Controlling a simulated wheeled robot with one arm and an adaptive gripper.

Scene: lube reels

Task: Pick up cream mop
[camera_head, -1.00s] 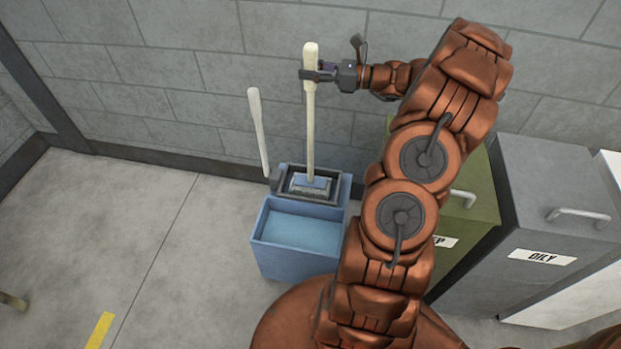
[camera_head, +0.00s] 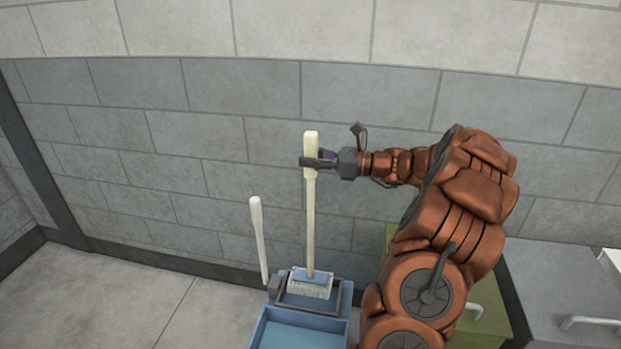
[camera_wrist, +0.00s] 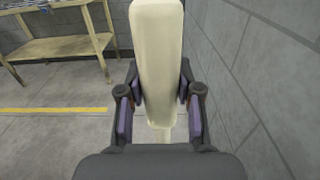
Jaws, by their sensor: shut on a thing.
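The cream mop (camera_head: 311,215) stands upright, with a long cream handle and a blue and white head at its lower end. My gripper (camera_head: 311,163) is shut on the thick upper grip of the handle. In the wrist view the cream grip (camera_wrist: 158,60) fills the space between the two fingers (camera_wrist: 157,112). The mop head shows over the dark wringer frame of the blue bucket (camera_head: 340,312). I cannot tell whether the head is clear of the wringer.
A pale lever handle (camera_head: 258,235) rises at the wringer's left. A grey block wall stands close behind. A green bin (camera_head: 478,318) and a grey bin (camera_head: 565,285) stand at the right. A wooden bench (camera_wrist: 60,47) shows in the wrist view. Floor at the left is clear.

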